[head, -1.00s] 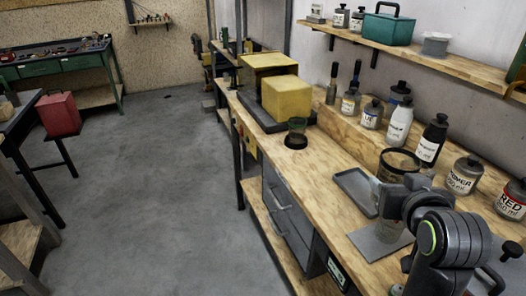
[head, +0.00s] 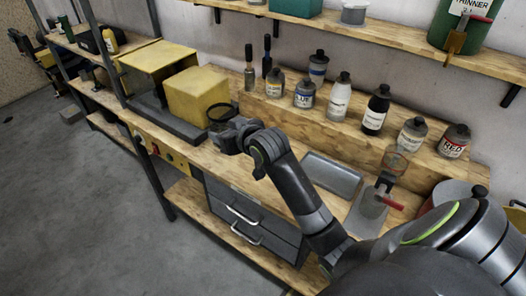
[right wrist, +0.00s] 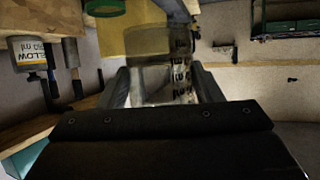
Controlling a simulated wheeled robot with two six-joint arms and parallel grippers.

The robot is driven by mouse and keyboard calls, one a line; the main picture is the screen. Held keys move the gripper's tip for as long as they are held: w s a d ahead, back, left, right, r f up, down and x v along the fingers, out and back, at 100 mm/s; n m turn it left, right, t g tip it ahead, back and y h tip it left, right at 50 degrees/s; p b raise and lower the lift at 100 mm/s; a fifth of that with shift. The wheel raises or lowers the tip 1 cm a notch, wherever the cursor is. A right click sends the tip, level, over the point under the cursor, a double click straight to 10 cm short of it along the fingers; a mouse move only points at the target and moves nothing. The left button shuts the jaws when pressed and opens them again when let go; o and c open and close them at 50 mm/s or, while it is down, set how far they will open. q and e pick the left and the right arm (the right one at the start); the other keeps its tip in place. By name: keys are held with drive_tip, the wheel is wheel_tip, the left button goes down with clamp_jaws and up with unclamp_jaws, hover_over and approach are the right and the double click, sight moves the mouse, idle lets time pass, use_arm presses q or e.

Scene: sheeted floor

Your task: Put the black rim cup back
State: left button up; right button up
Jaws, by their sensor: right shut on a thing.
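The black rim cup (head: 222,111) is clear-walled with a black rim. In the head view only its rim and a little of the wall show, in front of the yellow box. My right gripper (head: 232,132) is at the cup and hides most of its body. In the right wrist view the clear cup (right wrist: 150,70), with dark markings on its right side, sits between the two fingers, which are shut on it. Whether its base touches the bench is hidden. My left gripper is in neither view.
Two yellow boxes (head: 198,95) stand behind the cup. A green-rimmed thing (right wrist: 105,8) shows beyond the fingers. Several bottles (head: 338,97) line the raised ledge. A grey tray (head: 332,175) lies on the bench.

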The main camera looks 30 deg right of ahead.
use_arm(q)
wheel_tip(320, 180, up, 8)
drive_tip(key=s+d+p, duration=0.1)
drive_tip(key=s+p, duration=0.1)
drive_tip(key=p, duration=0.5)
use_arm(e)
drive_tip(key=d+f+m+h, duration=0.1)
drive_tip(key=d+f, duration=0.5)
drive_tip(key=d, duration=0.8)
wheel_tip(320, 180, down, 7)
drive_tip(key=b, duration=0.6)
drive_tip(key=shift+s+d+b, duration=0.1)
drive_tip(key=shift+b, duration=0.2)
wheel_tip(320, 180, down, 4)
drive_tip(key=b, duration=0.3)
drive_tip(key=shift+r, duration=0.15)
use_arm(q)
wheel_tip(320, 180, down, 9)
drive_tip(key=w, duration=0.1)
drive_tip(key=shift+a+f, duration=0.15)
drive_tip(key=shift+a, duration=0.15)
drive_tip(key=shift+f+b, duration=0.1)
drive_tip(key=shift+b, duration=0.2)
